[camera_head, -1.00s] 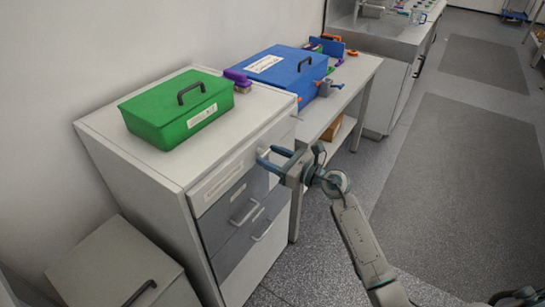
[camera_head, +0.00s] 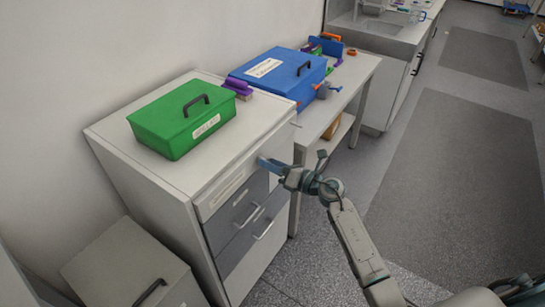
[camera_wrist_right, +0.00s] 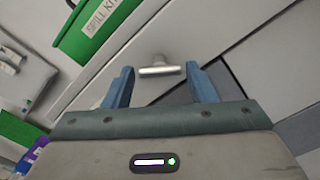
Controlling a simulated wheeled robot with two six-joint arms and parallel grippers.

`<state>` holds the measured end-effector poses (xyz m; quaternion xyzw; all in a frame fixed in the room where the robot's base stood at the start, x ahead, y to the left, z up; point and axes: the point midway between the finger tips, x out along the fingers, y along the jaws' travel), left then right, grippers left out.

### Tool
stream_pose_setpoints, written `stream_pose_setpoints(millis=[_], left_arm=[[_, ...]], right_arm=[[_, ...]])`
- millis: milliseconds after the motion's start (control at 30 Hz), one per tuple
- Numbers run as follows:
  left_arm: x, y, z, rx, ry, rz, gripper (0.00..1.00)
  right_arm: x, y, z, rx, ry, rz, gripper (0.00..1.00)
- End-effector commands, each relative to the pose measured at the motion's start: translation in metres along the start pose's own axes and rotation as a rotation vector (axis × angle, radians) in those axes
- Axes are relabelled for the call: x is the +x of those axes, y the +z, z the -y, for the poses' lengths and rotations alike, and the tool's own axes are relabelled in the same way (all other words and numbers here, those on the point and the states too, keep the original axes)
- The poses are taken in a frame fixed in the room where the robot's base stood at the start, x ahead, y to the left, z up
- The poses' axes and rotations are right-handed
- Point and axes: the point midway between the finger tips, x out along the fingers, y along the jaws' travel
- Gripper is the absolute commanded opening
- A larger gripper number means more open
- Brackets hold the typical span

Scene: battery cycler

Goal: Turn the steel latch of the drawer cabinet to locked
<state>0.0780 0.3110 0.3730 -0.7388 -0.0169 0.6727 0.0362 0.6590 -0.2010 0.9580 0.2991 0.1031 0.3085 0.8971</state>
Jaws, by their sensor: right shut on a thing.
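The drawer cabinet (camera_head: 150,165) stands at the left centre, with a pale top drawer and darker grey drawers (camera_head: 232,222) below. My right gripper (camera_head: 262,162) is at the upper right of its front. In the head view the gripper hides most of the latch. My left gripper is not in view.
A green box (camera_head: 160,124) with a black handle sits on the cabinet top. A blue box (camera_head: 290,82) and several small items stand on the table (camera_head: 345,94) behind. A low cabinet (camera_head: 120,262) is at the lower left. The floor at the right is clear.

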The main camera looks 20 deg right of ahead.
Motion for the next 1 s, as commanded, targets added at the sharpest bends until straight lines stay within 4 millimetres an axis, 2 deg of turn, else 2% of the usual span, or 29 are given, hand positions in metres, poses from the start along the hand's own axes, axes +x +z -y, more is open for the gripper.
stream_pose_setpoints(millis=[33, 500, 1000], left_arm=[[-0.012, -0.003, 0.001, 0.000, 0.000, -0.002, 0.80], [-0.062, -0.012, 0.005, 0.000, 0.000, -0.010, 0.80], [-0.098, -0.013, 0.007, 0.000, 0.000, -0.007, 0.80]], right_arm=[[0.000, 0.004, -0.003, 0.047, -0.001, -0.001, 0.29], [0.000, 0.004, -0.003, 0.493, -0.001, 0.000, 0.29], [0.000, 0.002, -0.001, 0.852, 0.000, 0.000, 0.29]])
